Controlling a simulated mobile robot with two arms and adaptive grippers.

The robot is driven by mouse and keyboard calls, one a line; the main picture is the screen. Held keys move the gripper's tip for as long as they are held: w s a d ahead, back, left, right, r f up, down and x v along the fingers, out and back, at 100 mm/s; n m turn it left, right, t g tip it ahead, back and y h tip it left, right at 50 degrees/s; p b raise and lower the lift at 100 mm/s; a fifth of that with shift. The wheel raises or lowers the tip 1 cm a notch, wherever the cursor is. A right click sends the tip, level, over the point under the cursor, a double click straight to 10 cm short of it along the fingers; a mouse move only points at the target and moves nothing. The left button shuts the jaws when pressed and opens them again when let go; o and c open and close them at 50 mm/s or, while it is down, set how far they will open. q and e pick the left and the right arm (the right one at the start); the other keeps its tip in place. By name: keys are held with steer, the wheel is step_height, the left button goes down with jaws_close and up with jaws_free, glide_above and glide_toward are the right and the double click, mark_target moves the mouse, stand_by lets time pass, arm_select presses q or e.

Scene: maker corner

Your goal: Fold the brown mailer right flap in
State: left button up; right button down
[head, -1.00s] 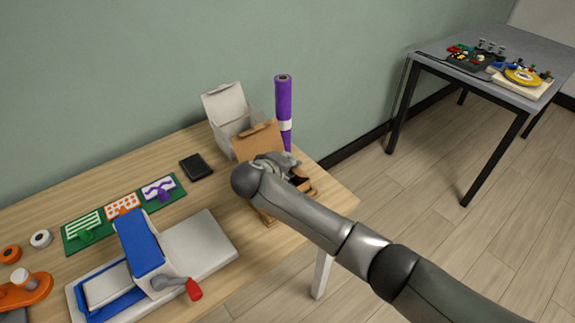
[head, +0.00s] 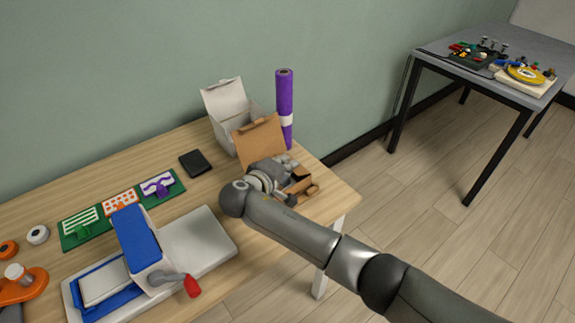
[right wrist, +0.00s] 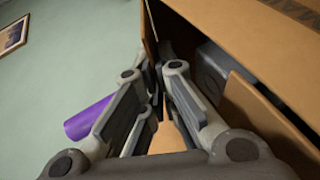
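The brown mailer (head: 262,140) is an open cardboard box near the right end of the wooden table, its lid standing up at the back. A brown flap (head: 303,194) sticks out at its right front, beside my right gripper (head: 281,172). In the right wrist view the mailer (right wrist: 275,55) fills the upper right, with a grey object (right wrist: 212,70) inside it. My right gripper also shows there (right wrist: 156,75), with its fingers drawn together close to the mailer's edge; nothing is clearly held. The arm hides part of the mailer's front. My left gripper is out of view.
A white open box (head: 228,105) and a purple roll (head: 285,100) stand behind the mailer. A black wallet-like item (head: 195,163), green card rack (head: 125,205) and blue-white press (head: 140,245) with a red-tipped lever lie to the left. The table's right edge is close.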

steer(key=c, duration=2.2)
jaws_free()
steer(key=o, duration=0.5)
